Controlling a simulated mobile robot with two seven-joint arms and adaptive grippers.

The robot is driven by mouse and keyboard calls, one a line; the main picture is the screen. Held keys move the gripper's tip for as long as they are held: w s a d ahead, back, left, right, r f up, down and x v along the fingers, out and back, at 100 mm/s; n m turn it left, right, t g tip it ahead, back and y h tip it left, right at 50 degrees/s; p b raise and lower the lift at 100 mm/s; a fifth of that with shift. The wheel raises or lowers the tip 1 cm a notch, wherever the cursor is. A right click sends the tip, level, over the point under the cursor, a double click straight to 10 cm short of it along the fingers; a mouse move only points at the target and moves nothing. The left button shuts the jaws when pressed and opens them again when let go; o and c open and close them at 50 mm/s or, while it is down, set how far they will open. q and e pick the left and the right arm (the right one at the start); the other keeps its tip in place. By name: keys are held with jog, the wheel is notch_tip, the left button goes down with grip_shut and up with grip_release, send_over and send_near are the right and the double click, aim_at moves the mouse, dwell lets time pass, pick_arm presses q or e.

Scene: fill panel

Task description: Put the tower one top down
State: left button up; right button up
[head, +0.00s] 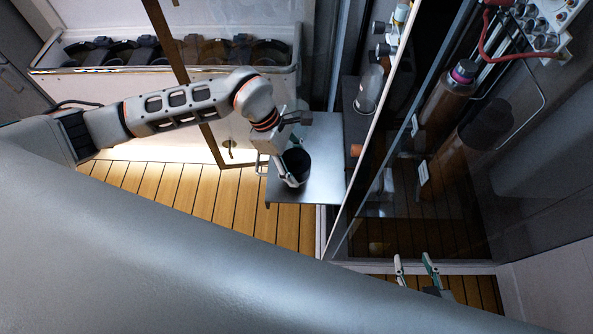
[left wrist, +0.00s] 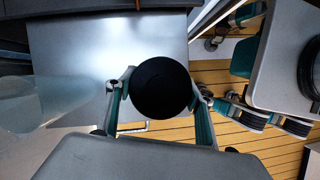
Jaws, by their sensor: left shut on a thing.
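The tower one top appears to be the dark round piece (head: 297,162) at my left gripper (head: 287,174) in the head view. In the left wrist view it is a black disc (left wrist: 160,88) between the two fingers of my left gripper (left wrist: 160,100), which is shut on it. It is over a grey metal shelf (head: 330,150); I cannot tell whether it touches the shelf. The shelf also shows in the left wrist view (left wrist: 75,50). My right gripper (head: 414,264) is low in the head view, open, with nothing visible between its fingers.
A clear glass bottle (head: 368,92) stands at the shelf's far right. A glass panel with a light edge (head: 375,125) runs along the shelf's right side. Brown bottles (head: 448,95) are behind it. A white trough of dark pots (head: 165,70) is at the back left.

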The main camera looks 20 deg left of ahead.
pick_arm(q)
notch_tip(320, 180, down, 4)
jog(key=shift+f+b, duration=0.1)
jog(key=shift+b, duration=0.3)
jog(key=o, duration=1.4)
jog(key=shift+o, duration=0.2)
